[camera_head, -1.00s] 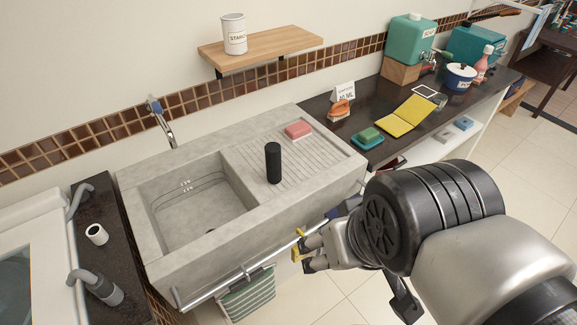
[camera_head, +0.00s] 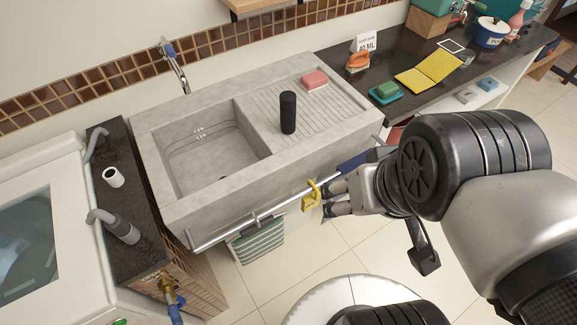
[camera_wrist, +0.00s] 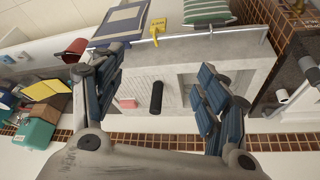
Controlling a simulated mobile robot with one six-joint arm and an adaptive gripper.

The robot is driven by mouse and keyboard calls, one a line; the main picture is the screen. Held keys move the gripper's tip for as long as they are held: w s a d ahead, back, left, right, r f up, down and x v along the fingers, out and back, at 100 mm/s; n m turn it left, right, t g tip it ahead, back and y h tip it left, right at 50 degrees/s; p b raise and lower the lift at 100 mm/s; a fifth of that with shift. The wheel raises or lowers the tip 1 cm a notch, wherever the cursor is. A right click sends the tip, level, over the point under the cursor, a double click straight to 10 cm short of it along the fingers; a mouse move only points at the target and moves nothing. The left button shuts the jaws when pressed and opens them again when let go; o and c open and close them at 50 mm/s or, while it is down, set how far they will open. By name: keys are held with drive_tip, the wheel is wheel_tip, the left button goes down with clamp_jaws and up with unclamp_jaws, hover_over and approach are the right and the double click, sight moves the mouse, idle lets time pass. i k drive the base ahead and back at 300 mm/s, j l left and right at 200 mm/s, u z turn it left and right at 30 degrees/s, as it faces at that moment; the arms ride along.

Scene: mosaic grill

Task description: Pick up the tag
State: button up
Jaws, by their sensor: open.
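The yellow tag (camera_head: 311,197) hangs by a yellow hook from the metal rail on the front of the sink. It also shows in the wrist view (camera_wrist: 157,30), near the top centre. My gripper (camera_head: 328,199) is open beside the tag, just to its right in the head view. In the wrist view my gripper (camera_wrist: 160,62) has its two fingers wide apart, with the tag beyond the tips and between them sideways. I cannot tell whether a finger touches the tag.
The stone sink (camera_head: 168,205) stands behind the rail (camera_head: 225,232). A striped green towel (camera_head: 258,242) hangs left of the tag, and a blue cloth (camera_head: 353,163) hangs right of it. A black cylinder (camera_head: 288,112) and pink sponge (camera_head: 314,79) are on the drainboard.

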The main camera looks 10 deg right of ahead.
sight(312, 200)
drive_tip(key=u, duration=4.05)
drive_tip(key=z, duration=0.9)
drive_tip(key=k+z, duration=0.1)
drive_tip(key=z, duration=1.3)
drive_tip(key=l+z, duration=0.1)
drive_tip(key=z, duration=0.85)
drive_tip(key=l+z, duration=0.15)
drive_tip(key=z, duration=0.3)
drive_tip(key=i+j+u, duration=0.35)
drive_tip(key=i+j, duration=0.1)
drive_tip(key=j, duration=0.1)
